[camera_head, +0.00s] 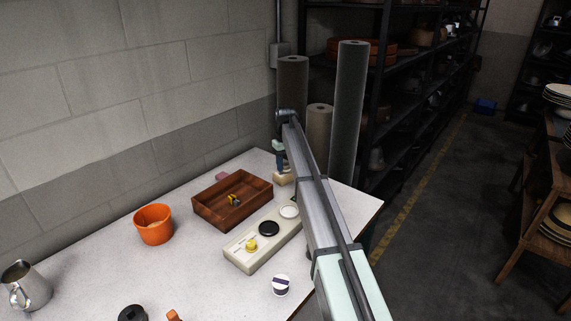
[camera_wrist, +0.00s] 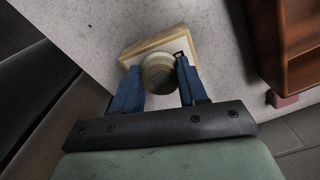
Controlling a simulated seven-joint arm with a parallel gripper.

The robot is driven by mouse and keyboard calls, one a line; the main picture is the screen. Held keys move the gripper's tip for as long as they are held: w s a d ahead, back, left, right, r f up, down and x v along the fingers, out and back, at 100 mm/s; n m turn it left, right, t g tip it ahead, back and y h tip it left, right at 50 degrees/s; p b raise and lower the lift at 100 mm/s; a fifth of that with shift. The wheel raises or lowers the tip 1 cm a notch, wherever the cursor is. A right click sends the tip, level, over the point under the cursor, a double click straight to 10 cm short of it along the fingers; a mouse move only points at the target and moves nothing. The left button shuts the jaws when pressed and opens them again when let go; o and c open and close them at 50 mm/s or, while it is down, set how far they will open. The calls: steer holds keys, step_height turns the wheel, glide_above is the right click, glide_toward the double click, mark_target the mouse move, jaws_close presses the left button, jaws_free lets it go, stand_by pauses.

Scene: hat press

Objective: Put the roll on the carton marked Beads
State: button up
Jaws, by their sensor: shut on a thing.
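In the wrist view, the pale, ringed roll (camera_wrist: 157,78) is between the two blue fingers of my gripper (camera_wrist: 160,70), which is shut on it. Beyond the roll is a small carton (camera_wrist: 134,55) with a pale top and tan sides, and the roll overlaps its top in this view. I cannot tell whether the roll touches it. In the head view, the carton (camera_head: 284,179) stands near the table's far end, with my gripper (camera_head: 280,160) just over it. My arm and fingers hide the roll there. No marking on the carton is readable.
A brown wooden tray (camera_head: 211,211) with a small yellow item lies left of the carton. A long cream block (camera_head: 247,260) with discs is nearer. An orange pot (camera_head: 154,225), a metal jug (camera_head: 27,286) and a white-and-purple round item (camera_head: 281,285) stand on the table (camera_head: 95,268).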

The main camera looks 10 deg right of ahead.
mark_target(286, 165)
steer(key=o, duration=1)
steer(key=shift+o, duration=0.2)
steer(key=shift+r, duration=0.1)
step_height(286, 165, up, 12)
